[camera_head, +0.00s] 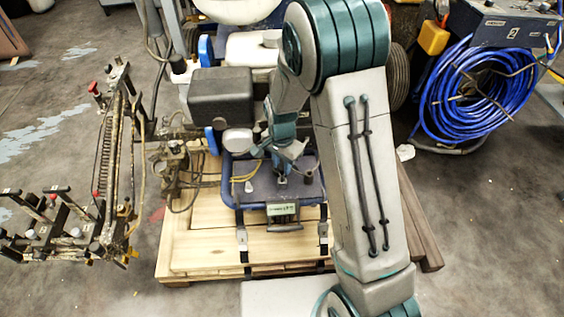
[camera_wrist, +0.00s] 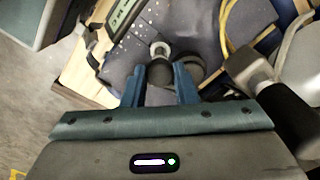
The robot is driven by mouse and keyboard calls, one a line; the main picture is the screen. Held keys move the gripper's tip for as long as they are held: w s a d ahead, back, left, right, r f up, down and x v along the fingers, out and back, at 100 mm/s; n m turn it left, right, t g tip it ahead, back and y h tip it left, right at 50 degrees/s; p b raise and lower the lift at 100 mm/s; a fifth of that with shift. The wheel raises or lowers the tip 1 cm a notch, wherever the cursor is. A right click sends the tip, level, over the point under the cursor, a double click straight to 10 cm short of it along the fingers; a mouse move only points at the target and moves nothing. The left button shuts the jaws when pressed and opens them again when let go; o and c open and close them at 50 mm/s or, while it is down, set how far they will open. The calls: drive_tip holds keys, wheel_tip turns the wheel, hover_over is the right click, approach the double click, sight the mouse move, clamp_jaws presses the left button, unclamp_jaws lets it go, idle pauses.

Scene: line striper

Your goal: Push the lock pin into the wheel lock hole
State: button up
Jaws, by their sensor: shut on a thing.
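My gripper (camera_wrist: 160,78) has its two blue fingers on either side of a dark round knob (camera_wrist: 160,72) in the wrist view. I take this knob to be the head of the lock pin. A pale metal ring or tip (camera_wrist: 159,48) shows just beyond it. In the head view my gripper (camera_head: 282,162) points down over a dark blue-rimmed tray (camera_head: 255,192) on the machine. The knob is too small to make out clearly there. I cannot pick out the wheel lock hole; my fingers and the knob may cover it, and I cannot tell how deep the pin sits.
The striper's dark engine block (camera_head: 221,95) stands left of my gripper. Hoses run beside the tray. The machine rests on a wooden pallet (camera_head: 200,262). A spray-bar frame (camera_head: 115,160) is at the left, and a blue hose coil (camera_head: 470,95) lies at the right.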

drive_tip(key=shift+f+b, duration=0.95)
drive_tip(key=shift+f, duration=0.8)
drive_tip(key=o, duration=1.3)
drive_tip(key=shift+r, duration=0.1)
drive_tip(key=shift+r+p, duration=2.9)
drive_tip(key=shift+r, duration=0.6)
